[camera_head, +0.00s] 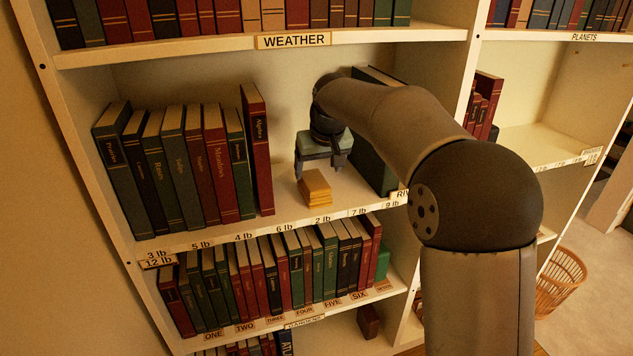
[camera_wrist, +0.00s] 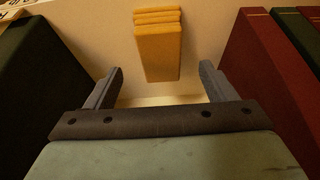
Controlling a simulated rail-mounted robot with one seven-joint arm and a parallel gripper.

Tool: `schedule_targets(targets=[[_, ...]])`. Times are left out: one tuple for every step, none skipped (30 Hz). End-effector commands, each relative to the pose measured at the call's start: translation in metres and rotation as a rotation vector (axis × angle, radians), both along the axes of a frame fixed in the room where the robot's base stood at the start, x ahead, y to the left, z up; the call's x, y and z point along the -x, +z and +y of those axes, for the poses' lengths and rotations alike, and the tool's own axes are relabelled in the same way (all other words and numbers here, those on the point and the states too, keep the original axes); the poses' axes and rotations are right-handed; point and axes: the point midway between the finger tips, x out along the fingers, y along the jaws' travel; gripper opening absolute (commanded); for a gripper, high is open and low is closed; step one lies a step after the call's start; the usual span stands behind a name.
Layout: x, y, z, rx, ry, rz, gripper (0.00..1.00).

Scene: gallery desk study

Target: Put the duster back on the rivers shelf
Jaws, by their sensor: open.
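The duster, a folded yellow-orange cloth (camera_head: 315,188), lies on the shelf whose partly hidden label begins "RIV" (camera_head: 400,196). It also shows in the wrist view (camera_wrist: 158,50), ahead of the gap between my fingers. My gripper (camera_head: 322,168) is inside this shelf bay, pointing down just above and behind the duster in the head view. The wrist view shows my gripper (camera_wrist: 160,86) open and empty, its two fingers apart with the duster clear of both. My arm hides part of the bay's right side and the end of the label.
A row of books ending in red "Algebra" (camera_head: 257,150) stands left of the duster. A large dark green book (camera_head: 372,165) stands to the right, partly behind my arm. The WEATHER shelf (camera_head: 250,48) is above and a lower book row (camera_head: 270,275) below. A wicker basket (camera_head: 560,282) stands at right.

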Motion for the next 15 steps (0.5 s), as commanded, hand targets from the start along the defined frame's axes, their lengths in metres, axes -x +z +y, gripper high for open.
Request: schedule_targets(targets=[[0.004,0.010,-0.002,-0.001,0.000,-0.004,0.78],[0.006,0.015,-0.002,-0.001,0.000,-0.004,0.78],[0.008,0.021,-0.003,-0.001,0.000,-0.003,0.78],[0.010,0.026,-0.004,-0.001,0.000,-0.003,0.78],[0.011,0.030,-0.004,-0.001,0.000,-0.003,0.78],[0.013,0.034,-0.005,-0.001,0.000,-0.002,0.78],[0.014,0.037,-0.005,0.000,0.000,-0.001,0.78],[0.015,0.039,-0.006,0.000,0.000,-0.001,0.78],[0.016,0.041,-0.006,0.000,0.000,-0.001,0.78],[0.017,0.042,-0.006,0.000,0.000,0.000,0.78],[0.017,0.043,-0.006,0.000,0.000,0.000,0.78],[0.017,0.044,-0.007,0.000,0.000,0.001,0.78],[0.018,0.045,-0.007,0.000,0.000,0.001,0.78],[0.018,0.045,-0.007,0.000,0.000,0.001,0.78],[0.018,0.045,-0.007,0.000,0.000,0.001,0.78]])
